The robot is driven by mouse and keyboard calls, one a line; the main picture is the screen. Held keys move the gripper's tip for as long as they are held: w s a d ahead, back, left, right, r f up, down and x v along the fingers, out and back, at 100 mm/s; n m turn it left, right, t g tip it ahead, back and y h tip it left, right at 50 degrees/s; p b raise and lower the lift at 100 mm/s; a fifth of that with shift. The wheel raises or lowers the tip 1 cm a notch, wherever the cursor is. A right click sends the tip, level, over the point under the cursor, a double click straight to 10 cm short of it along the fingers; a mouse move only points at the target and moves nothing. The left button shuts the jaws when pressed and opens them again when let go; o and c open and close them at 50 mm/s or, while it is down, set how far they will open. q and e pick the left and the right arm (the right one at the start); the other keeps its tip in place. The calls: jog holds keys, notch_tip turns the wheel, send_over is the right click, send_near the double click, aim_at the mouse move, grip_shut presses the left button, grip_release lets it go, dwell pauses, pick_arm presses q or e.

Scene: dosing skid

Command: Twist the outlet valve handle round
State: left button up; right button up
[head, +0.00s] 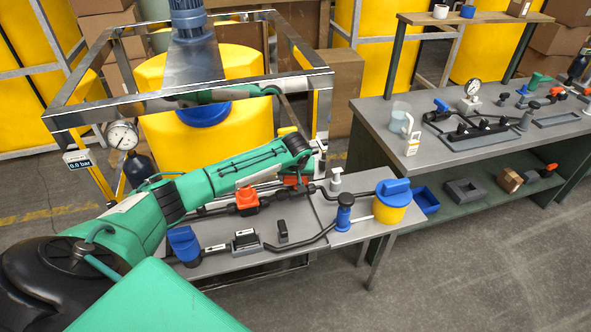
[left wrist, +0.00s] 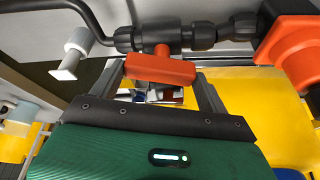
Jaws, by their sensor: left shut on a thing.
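The outlet valve handle appears to be the orange-red bar (left wrist: 160,68) on a black valve body in the dark pipe, in the left wrist view. In the head view a bit of orange-red (head: 297,180) shows just below the end of my left arm. My left gripper (left wrist: 160,80) has one finger on each side of the bar and is shut on it. In the head view my left gripper (head: 308,165) is largely hidden by its own wrist. The bar lies roughly along the pipe in the wrist view. My right gripper is in neither view.
Beside the handle is a larger orange fitting (left wrist: 295,50), also in the head view (head: 247,199). A metal frame (head: 190,98) stands behind my arm.

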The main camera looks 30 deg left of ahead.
pick_arm(q)
jog(key=shift+d+n+g+y+p, duration=0.1)
jog(key=shift+n+g+y+p, duration=0.35)
jog(key=shift+n+p, duration=1.1)
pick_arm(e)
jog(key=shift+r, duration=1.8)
pick_arm(q)
jog(key=shift+n, duration=0.25)
jog(key=o, duration=1)
jog(key=b+v, duration=0.2)
jog(key=v, duration=1.1)
jog(key=shift+s+d+r, duration=0.15)
jog(key=shift+r, duration=0.2)
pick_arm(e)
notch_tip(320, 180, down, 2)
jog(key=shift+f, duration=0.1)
